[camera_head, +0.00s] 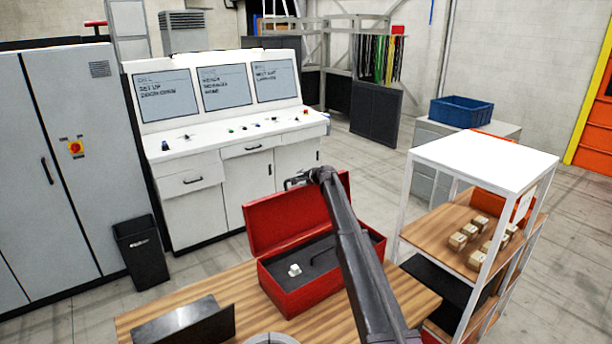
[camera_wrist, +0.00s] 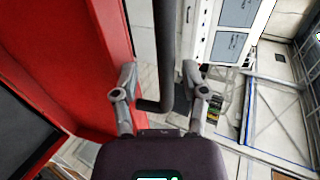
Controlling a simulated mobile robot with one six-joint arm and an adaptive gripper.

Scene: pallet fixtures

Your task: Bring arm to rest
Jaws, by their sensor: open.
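My arm reaches up over the open red box (camera_head: 285,297) on the wooden table. A small white piece (camera_head: 294,271) lies on the box's dark floor, away from the gripper. My arm hides part of the box's right side.
The wooden table (camera_head: 240,287) also bears a dark angled plate (camera_head: 185,323). A white-framed shelf (camera_head: 485,160) with several small blocks stands close on the right. A control console (camera_head: 225,150) and a black bin (camera_head: 141,252) stand behind. Open floor (camera_head: 365,160) lies beyond the box.

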